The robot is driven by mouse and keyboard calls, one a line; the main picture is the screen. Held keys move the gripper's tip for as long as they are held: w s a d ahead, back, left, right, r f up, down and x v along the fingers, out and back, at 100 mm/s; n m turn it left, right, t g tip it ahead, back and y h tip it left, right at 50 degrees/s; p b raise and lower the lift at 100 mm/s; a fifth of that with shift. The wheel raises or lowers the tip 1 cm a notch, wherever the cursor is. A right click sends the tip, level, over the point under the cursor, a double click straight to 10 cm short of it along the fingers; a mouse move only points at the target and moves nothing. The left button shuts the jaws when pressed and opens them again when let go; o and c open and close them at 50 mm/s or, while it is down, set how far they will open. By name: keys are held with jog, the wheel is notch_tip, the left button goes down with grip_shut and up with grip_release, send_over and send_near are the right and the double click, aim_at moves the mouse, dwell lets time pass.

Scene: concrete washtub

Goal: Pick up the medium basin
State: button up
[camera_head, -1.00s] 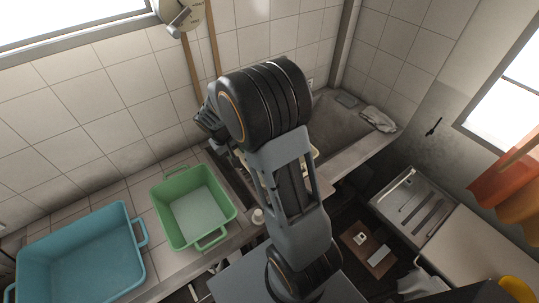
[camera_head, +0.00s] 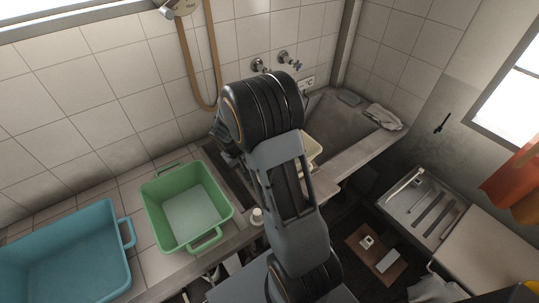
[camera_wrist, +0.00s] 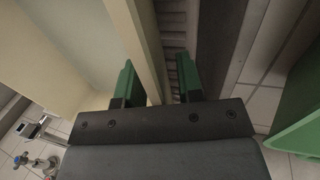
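A green basin (camera_head: 188,210) with two loop handles stands empty on the tiled counter, left of my arm. A larger blue basin (camera_head: 70,255) stands farther left. A cream basin (camera_head: 311,148) is mostly hidden behind my arm in the head view. In the wrist view the cream basin (camera_wrist: 85,40) fills the left side. My gripper (camera_wrist: 157,80) is open, its two green-padded fingers on either side of the cream basin's rim, with a gap visible on the right side. A green basin edge (camera_wrist: 297,112) shows at the right of the wrist view.
A concrete sink (camera_head: 340,125) lies right of my arm, with a cloth (camera_head: 384,117) on its edge. Taps (camera_head: 288,60) are on the wall behind. A small white cup-like item (camera_head: 257,216) stands by the counter's front edge. A metal sink unit (camera_head: 425,205) stands at right.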

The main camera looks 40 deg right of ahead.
jog(key=shift+c, duration=0.4)
grip_shut()
